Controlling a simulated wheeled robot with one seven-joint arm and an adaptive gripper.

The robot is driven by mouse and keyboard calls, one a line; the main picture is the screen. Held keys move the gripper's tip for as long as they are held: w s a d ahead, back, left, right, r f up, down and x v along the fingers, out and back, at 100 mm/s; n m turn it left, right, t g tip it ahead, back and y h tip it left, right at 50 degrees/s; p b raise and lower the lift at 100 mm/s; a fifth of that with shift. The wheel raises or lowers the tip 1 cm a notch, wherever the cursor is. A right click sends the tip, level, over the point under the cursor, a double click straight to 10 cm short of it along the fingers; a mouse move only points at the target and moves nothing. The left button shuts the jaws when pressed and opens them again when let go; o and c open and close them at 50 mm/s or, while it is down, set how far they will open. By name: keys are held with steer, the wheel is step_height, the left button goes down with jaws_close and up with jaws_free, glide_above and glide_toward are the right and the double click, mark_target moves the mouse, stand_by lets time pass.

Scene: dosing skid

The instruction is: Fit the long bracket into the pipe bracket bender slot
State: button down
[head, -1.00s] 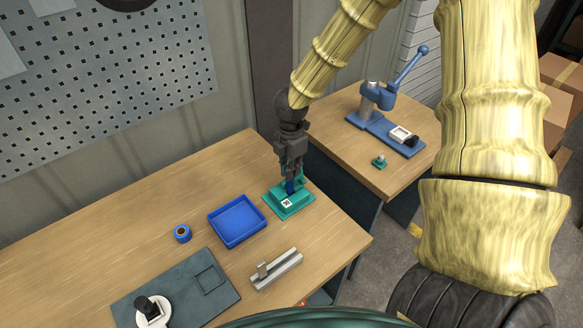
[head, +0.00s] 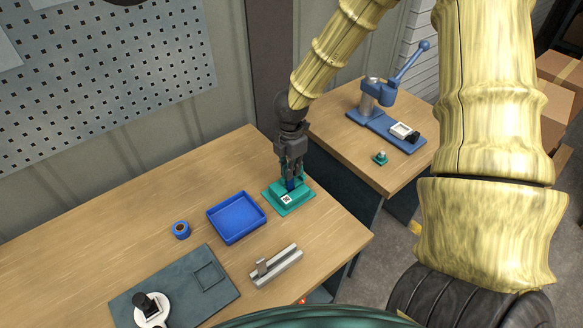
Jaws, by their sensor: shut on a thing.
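My gripper (head: 291,176) points down over a teal fixture (head: 279,204) on the wooden bench, which I take to be the pipe bracket bender. The fixture has a flat base and a raised block with a white printed marker. My gripper is shut on a small dark blue piece (head: 290,186), probably the long bracket. The piece is upright at the block, and its lower end is at or in the top of the block. I cannot tell how deep it sits. The slot and most of the piece are hidden by my fingers.
A blue tray (head: 263,222) and a blue ring (head: 181,230) lie left of the fixture. A grey metal block (head: 277,267) and a dark mat (head: 188,290) are nearer. A blue lever press (head: 378,118) and a small teal piece (head: 380,158) stand on the second bench.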

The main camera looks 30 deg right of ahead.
steer(key=shift+f+b, duration=0.4)
steer(key=shift+f, duration=0.25)
steer(key=c, duration=1.5)
jaws_free()
steer(key=shift+r, duration=0.55)
step_height(320, 180, up, 11)
steer(key=shift+d, duration=0.1)
